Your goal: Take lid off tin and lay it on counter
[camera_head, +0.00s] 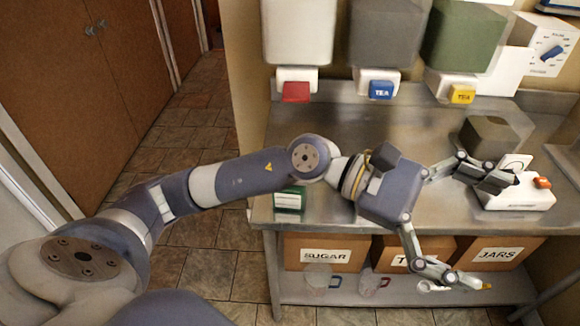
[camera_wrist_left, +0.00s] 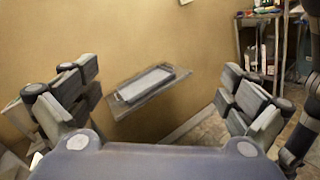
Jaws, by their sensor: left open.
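My left gripper (camera_head: 488,234) reaches over the front right of the steel counter (camera_head: 340,140). Its two fingers are spread wide and nothing shows between them. One finger overlaps the white scale; the other hangs past the counter's front edge. In the left wrist view the open fingers (camera_wrist_left: 158,88) stand at either side, with a wall and a flat grey plate (camera_wrist_left: 150,84) beyond them. A small green container with a white label (camera_head: 290,199) stands at the counter's front left, partly behind my arm. I cannot tell whether it is the tin, and no separate lid is clear. My right gripper is out of view.
A white scale with an orange button (camera_head: 518,194) and a grey-brown block (camera_head: 496,140) occupy the counter's right side. Dispensers (camera_head: 298,35) line the back. Boxes labelled SUGAR (camera_head: 335,256) and JARS (camera_head: 497,255) sit on the lower shelf. The counter's middle back is clear.

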